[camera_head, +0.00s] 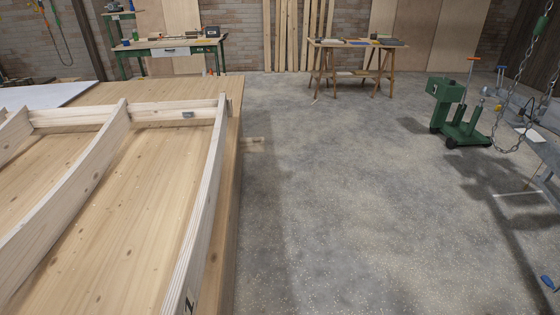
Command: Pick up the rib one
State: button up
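A wooden trailer-hut frame lies at the left on a light plywood panel (130,180). A long pale beam (205,190) runs along its right edge, with a dark mark near its bottom end. A curved wooden rib (75,195) sweeps from the back crosspiece toward the lower left. Part of another curved piece (14,130) shows at the far left edge. I see no label reading rib one, so I cannot tell which piece it is. My gripper is not in view.
Open concrete floor (350,200) lies to the right of the frame. A green wheeled machine (460,112) and hanging chains (520,100) stand at the right. A trestle table (355,58) and a green workbench (170,48) stand along the back wall.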

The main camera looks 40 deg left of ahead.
aim_at(183, 295)
jog(key=u, duration=0.05)
jog(key=i, duration=1.35)
jog(key=u, duration=1.1)
jog(key=i, duration=0.8)
jog(key=u, duration=1.25)
jog(key=i, duration=0.4)
jog(key=u, duration=0.3)
